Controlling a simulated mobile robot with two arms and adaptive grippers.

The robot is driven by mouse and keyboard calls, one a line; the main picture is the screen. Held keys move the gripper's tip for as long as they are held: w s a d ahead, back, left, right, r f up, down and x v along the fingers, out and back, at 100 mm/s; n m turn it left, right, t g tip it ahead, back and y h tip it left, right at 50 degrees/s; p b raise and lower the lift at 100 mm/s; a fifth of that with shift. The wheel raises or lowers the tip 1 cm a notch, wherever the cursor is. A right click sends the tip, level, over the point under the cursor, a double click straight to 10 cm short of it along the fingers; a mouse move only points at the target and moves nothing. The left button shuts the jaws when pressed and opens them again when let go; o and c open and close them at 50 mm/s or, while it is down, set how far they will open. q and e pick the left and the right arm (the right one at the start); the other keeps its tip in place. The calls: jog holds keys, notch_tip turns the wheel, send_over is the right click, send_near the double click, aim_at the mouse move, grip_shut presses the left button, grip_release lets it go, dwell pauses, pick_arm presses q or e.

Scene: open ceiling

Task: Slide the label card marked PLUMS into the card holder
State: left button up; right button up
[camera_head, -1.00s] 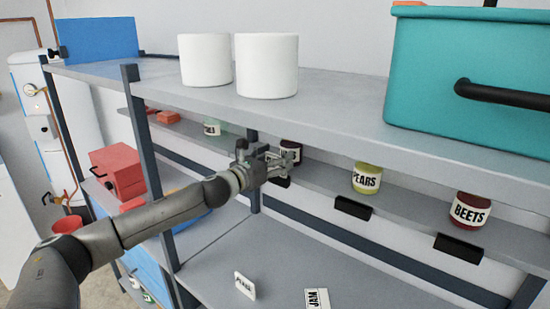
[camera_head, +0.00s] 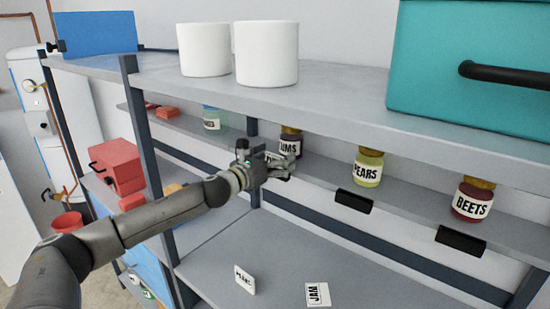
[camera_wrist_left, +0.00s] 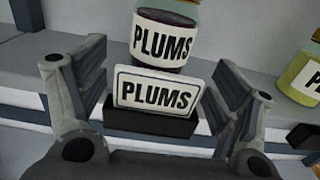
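The white PLUMS card (camera_wrist_left: 156,92) stands upright in the left wrist view, with its lower edge at the black card holder (camera_wrist_left: 150,122) and apparently seated in it. The PLUMS jar (camera_wrist_left: 163,35) is right behind it; the jar also shows in the head view (camera_head: 290,144). My left gripper (camera_head: 283,166) is in front of that jar at the shelf edge. In the left wrist view its fingers (camera_wrist_left: 160,98) are spread, one on each side of the card, with narrow gaps. In the head view the gripper hides the card and holder. My right gripper is not in view.
PEARS (camera_head: 368,168) and BEETS (camera_head: 472,200) jars stand to the right, above black holders (camera_head: 353,201) (camera_head: 460,240). Two more cards (camera_head: 245,280) (camera_head: 317,294) are on the lower shelf. The upper shelf carries white canisters (camera_head: 266,54) and a teal box (camera_head: 465,75).

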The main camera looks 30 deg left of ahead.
pick_arm(q)
jog(key=shift+s, duration=0.1)
dwell(0.3)
jog(key=s, duration=1.1)
jog(key=shift+s+a, duration=0.35)
jog(key=shift+a, duration=0.1)
dwell(0.5)
dwell(0.6)
